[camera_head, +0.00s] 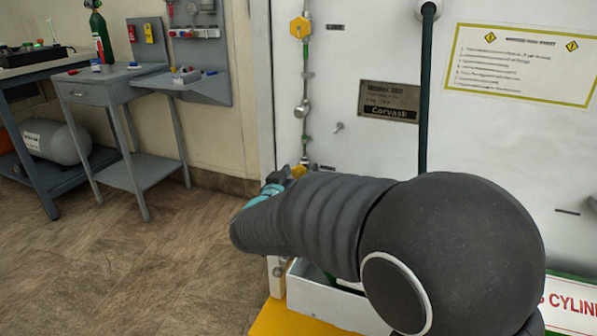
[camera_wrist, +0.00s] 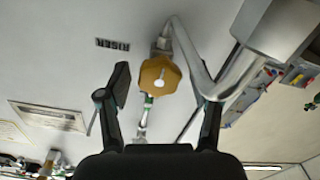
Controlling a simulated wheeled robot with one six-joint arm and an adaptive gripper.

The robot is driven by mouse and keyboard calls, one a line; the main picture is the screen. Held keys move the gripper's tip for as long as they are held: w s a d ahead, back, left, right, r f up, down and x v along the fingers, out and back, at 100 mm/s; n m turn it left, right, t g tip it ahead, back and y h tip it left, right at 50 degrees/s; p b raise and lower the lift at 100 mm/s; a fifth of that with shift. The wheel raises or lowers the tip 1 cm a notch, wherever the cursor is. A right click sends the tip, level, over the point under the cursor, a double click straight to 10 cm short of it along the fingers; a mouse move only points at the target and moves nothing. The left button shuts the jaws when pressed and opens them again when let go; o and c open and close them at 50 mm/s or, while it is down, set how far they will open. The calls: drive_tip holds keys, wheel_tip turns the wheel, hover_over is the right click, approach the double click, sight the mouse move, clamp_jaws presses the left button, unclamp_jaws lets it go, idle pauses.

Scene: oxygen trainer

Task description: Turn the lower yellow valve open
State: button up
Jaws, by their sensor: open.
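The lower yellow valve (camera_head: 299,171) is on a thin vertical pipe on the white panel in the head view, partly hidden by my arm and gripper. In the wrist view this yellow knob (camera_wrist: 159,76) has a lobed rim and a pale centre. My gripper (camera_wrist: 163,90) is open, with one dark finger on each side of the knob and visible gaps on both sides. I cannot tell how deep the knob sits between the fingers. In the head view my gripper (camera_head: 272,188) is mostly hidden behind my arm. The upper yellow valve (camera_head: 300,27) is higher on the same pipe.
A grey pipe (camera_wrist: 190,55) bends close by the knob and my right-hand finger in the wrist view. A white tray (camera_head: 320,296) is below my arm. A dark hose (camera_head: 425,100) hangs down the panel. Grey side tables (camera_head: 100,88) stand left, with open floor before them.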

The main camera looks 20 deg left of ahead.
drive_tip(key=s, duration=1.1)
drive_tip(key=shift+s+a, duration=0.35)
drive_tip(key=shift+a, duration=0.1)
